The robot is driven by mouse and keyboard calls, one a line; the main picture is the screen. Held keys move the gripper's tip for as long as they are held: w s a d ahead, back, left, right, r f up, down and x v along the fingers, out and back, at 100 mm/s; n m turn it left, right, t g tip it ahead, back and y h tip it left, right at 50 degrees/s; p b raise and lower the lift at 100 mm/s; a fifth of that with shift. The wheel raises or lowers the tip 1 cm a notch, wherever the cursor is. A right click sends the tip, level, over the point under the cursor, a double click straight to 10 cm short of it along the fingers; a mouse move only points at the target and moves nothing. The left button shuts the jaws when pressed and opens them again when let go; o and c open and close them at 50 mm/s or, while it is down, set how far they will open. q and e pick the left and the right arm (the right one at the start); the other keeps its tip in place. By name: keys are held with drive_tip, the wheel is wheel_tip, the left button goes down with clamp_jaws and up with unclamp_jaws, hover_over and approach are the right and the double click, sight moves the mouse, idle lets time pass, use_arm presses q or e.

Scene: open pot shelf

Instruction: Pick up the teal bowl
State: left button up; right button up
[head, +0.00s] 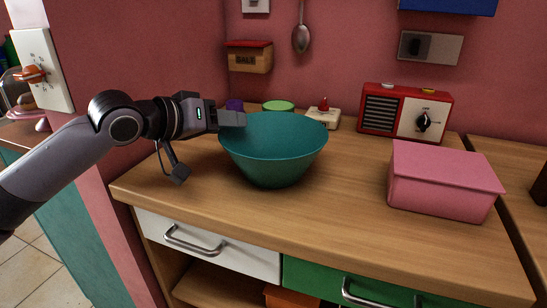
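The teal bowl (275,152) stands upright on the wooden counter, left of its middle. My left gripper (232,119) comes in from the left at the bowl's left rim. Its grey fingers overlap the rim in the picture. The fingers show as one block, so I cannot tell whether they are apart or closed on the rim. My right gripper is not in view.
A pink lidded box (440,180) stands on the counter (330,225) to the right. A red radio (405,112), a small cream-and-red item (323,117) and a green lid (278,106) are behind. The counter front is clear.

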use_arm(q)
drive_tip(key=shift+x, duration=1.05)
drive_tip(key=shift+r, duration=0.1)
clamp_jaws()
